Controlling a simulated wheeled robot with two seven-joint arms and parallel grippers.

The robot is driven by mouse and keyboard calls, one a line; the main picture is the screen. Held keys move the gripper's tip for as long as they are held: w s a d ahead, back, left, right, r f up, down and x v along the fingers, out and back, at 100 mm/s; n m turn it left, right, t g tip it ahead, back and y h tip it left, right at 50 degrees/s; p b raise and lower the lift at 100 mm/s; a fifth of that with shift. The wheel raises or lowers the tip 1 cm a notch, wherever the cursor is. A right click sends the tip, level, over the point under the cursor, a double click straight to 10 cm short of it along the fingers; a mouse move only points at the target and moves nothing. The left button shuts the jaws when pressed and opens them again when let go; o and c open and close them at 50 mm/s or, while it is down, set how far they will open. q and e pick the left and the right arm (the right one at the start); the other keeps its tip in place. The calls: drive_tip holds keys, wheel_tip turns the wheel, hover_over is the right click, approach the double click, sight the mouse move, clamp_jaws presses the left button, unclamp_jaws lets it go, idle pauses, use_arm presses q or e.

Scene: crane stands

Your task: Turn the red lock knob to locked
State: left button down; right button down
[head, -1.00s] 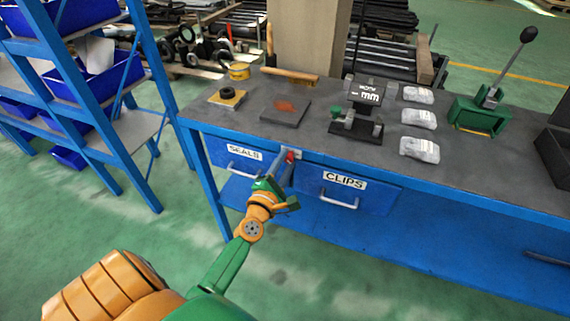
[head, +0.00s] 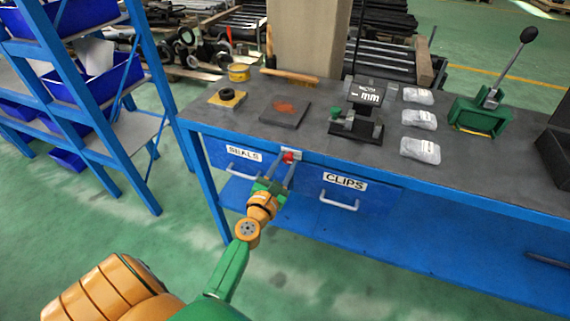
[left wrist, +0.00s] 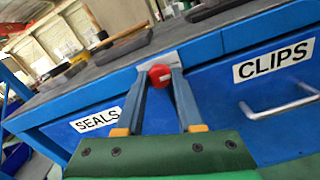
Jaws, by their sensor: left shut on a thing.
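The red lock knob (head: 288,156) sits on the front of the workbench, between the SEALS drawer (head: 230,159) and the CLIPS drawer (head: 352,190). My left gripper (head: 286,162) reaches up to it from below, its two fingers shut on the knob. In the left wrist view the red knob (left wrist: 159,74) shows between the fingertips (left wrist: 160,72), one finger on each side. The pale plate (left wrist: 172,57) behind the knob is partly hidden, and I cannot read the lock's setting. My right gripper is not in view.
A blue shelf rack (head: 95,120) stands at left. The floor before the bench is clear.

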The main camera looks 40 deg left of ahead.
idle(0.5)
use_arm(q)
drive_tip(key=c, duration=0.5)
unclamp_jaws()
drive_tip(key=shift+c, duration=0.2)
drive_tip(key=b+v, duration=0.1)
drive_tip(key=v, duration=0.6)
